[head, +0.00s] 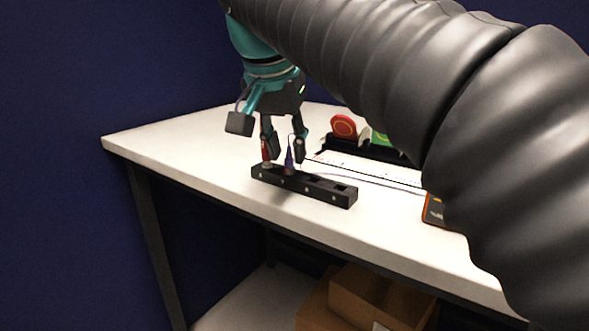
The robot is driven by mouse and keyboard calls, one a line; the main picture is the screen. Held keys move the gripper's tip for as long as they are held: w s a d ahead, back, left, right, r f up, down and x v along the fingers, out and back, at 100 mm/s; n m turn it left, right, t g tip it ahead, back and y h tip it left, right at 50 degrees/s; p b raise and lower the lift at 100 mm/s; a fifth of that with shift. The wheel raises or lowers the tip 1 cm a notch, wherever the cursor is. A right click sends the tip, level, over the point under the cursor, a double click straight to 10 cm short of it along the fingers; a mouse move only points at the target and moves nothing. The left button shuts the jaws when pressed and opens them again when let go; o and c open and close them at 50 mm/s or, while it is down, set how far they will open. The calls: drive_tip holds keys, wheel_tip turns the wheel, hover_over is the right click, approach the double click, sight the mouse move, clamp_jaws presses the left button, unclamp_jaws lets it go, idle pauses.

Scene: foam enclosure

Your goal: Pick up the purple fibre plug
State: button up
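The purple fibre plug (289,163) stands upright in a black socket block (318,190) on the white table. A thin purple cord shows at its top. My gripper (286,156) points down over the block with its two fingers apart. In the head view the plug shows between the fingertips, with a visible gap to each. Whether the fingers truly straddle it in depth, I cannot tell. A red plug (265,152) stands at the block's left end, partly hidden by my left finger.
The block's right part has empty sockets. Behind it are a dark rack with a red round item (343,126) and a green item (379,138), and a white strip (370,168). A dark orange-edged device (434,209) is partly hidden by my arm. The table's left part is clear.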

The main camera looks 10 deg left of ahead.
sight(291, 160)
drive_tip(key=shift+x, duration=1)
clamp_jaws()
drive_tip(key=shift+r, duration=0.5)
drive_tip(key=r, duration=0.2)
drive_tip(key=r+p, duration=0.1)
drive_tip(key=shift+d+r, duration=0.25)
drive_tip(key=shift+r, duration=0.15)
drive_tip(key=d+r, duration=0.3)
drive_tip(key=d, duration=0.2)
drive_tip(key=w+d+r+p, duration=0.1)
drive_tip(key=d+r, duration=0.2)
drive_tip(key=d, duration=0.3)
drive_tip(key=shift+w+p, duration=0.15)
drive_tip(key=shift+p, duration=0.15)
